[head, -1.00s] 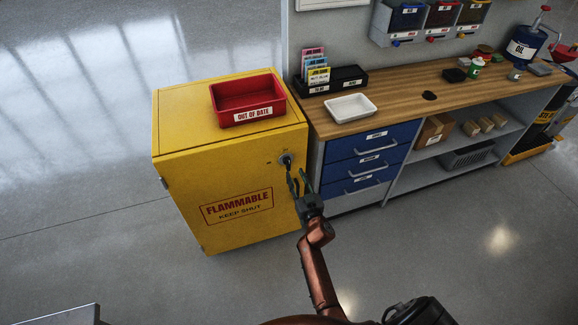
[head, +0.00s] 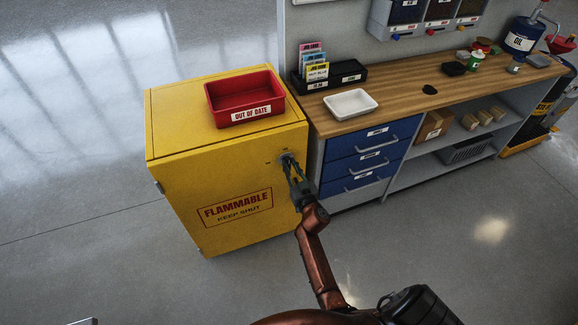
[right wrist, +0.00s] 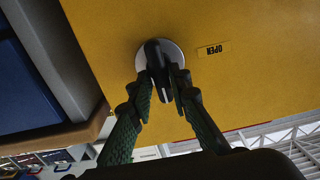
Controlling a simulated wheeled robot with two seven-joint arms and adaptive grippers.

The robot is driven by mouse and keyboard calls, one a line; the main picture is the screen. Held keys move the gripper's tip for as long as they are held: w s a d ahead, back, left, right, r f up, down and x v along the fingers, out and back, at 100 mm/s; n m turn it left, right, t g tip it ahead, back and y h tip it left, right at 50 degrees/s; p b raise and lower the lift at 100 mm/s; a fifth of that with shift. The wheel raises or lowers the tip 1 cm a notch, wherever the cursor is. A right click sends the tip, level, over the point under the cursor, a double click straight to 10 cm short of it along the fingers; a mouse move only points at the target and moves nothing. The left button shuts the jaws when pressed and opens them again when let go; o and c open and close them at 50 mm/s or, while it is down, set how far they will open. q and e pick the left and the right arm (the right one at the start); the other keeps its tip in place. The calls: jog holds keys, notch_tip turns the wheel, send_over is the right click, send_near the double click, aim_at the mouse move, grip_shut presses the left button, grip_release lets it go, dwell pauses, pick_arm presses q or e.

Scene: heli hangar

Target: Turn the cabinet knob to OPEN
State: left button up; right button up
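The yellow cabinet (head: 226,180) has a knob (head: 286,157) near the top right of its front. In the right wrist view the knob (right wrist: 155,52) is a dark bar on a pale round plate, lying roughly along the line of my fingers. The OPEN label (right wrist: 214,49) is to its right there, upside down. My right gripper (head: 291,168) is at the knob. In the right wrist view its green fingers (right wrist: 162,82) lie on both sides of the bar and appear closed against it. The fingertip contact is partly hidden. My left gripper is out of view.
A red OUT OF DATE bin (head: 244,98) sits on the cabinet. A wooden workbench (head: 400,100) with blue drawers (head: 372,155) adjoins on the right, bearing a white tray (head: 350,103). The floor (head: 80,230) left of the cabinet is clear.

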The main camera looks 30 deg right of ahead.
grip_shut()
